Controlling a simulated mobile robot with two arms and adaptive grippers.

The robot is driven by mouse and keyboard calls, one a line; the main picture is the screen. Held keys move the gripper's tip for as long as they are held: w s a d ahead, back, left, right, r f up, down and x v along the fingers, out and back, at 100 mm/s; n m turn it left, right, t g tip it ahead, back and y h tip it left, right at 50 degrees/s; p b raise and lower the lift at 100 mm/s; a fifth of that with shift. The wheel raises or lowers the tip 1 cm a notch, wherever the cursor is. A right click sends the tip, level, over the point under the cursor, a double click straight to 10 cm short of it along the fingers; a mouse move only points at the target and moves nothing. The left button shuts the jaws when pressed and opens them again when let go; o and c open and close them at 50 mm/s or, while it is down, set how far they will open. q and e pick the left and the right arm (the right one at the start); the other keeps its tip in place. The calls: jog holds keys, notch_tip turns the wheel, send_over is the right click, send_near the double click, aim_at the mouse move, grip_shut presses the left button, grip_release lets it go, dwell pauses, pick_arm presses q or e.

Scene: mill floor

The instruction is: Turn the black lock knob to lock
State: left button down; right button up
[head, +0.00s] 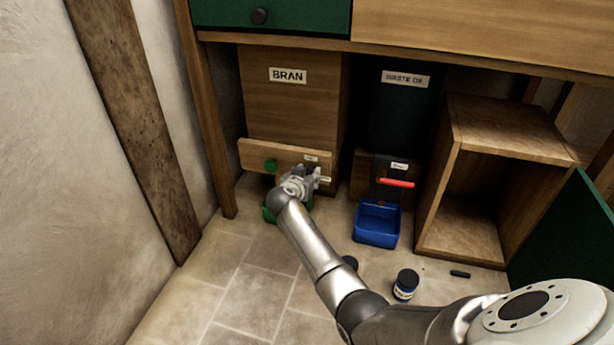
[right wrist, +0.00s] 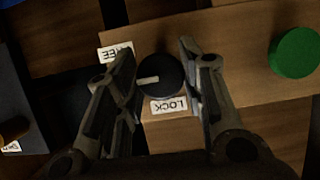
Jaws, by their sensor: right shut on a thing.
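The black lock knob (right wrist: 160,74) sits on a wooden board (right wrist: 232,45) in the right wrist view. Its pale pointer mark faces left in that view, between the FREE label (right wrist: 115,53) and the LOCK label (right wrist: 168,105), both upside down. My right gripper (right wrist: 156,55) is shut on the knob, one finger on each side. In the head view my right gripper (head: 314,178) is at the right end of the board (head: 254,156) under the BRAN bin (head: 288,110), and it hides the knob there. My left gripper is in neither view.
A green knob (head: 270,165) is left of my gripper on the same board. A green container (head: 270,213) is partly hidden below. A dark jar (head: 405,284) stands on the floor.

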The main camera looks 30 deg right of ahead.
jog(key=shift+n, duration=0.3)
jog(key=shift+c, duration=0.2)
jog(key=shift+w+a+f+n+g+h+b, duration=0.1)
jog(key=shift+n+g+h+b, duration=0.45)
jog(key=shift+n+h+b, duration=1.15)
jog(key=shift+s+d+f+n+g+h+b, duration=0.1)
jog(key=shift+n+g+h+b, duration=0.5)
jog(key=shift+n, duration=2.05)
jog(key=shift+w+a+n+g+h+b, duration=0.1)
jog(key=shift+n+g+h+b, duration=0.35)
jog(key=shift+n+h+b, duration=1.25)
jog(key=shift+n+y+p, duration=0.4)
jog(key=shift+n+y, duration=0.15)
jog(key=shift+y, duration=0.05)
jog(key=o, duration=1)
jog(key=shift+a, duration=0.15)
